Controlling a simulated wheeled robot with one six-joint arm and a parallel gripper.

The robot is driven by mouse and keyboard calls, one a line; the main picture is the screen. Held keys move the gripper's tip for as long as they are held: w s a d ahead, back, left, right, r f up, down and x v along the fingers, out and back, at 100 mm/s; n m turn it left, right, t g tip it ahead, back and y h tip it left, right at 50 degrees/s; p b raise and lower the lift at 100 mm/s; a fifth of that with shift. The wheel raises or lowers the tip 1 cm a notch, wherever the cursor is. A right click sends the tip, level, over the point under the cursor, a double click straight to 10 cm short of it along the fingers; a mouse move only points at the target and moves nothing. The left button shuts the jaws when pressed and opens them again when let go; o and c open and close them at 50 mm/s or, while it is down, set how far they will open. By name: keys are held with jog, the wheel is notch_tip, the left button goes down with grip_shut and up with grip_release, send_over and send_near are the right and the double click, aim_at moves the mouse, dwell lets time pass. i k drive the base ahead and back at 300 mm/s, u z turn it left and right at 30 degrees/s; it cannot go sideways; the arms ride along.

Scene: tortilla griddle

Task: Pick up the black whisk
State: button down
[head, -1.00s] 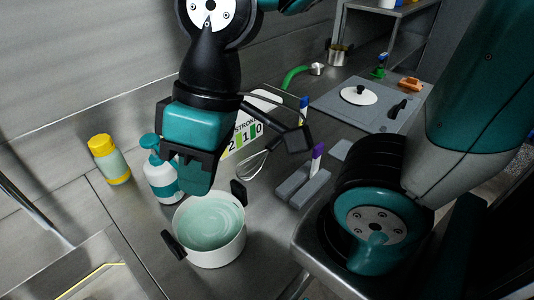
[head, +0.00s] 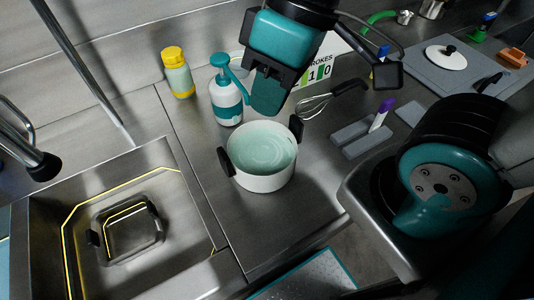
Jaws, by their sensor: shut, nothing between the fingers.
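The black whisk (head: 350,87) lies on the steel counter behind and to the right of a white pot. Its wire loops (head: 314,105) point left toward the pot and its black handle points to the upper right. My gripper (head: 268,92) hangs from the upper middle of the head view, left of the whisk and above and behind the pot. It appears shut and empty, apart from the whisk. Its fingertips are dark and partly hidden by the teal housing.
The white pot (head: 262,180) with black handles holds pale green liquid. A teal-and-white pump bottle (head: 226,102) and yellow-capped bottle (head: 177,75) stand left. A grey block (head: 362,136) with a purple-tipped item lies right. A sink (head: 130,185) is at lower left.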

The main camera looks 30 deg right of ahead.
aim_at(335, 92)
jog(key=k, duration=0.5)
jog(key=u, duration=2.25)
jog(key=k, duration=1.35)
jog(key=z, duration=2.2)
jog(key=i, duration=1)
jog(key=z, duration=0.05)
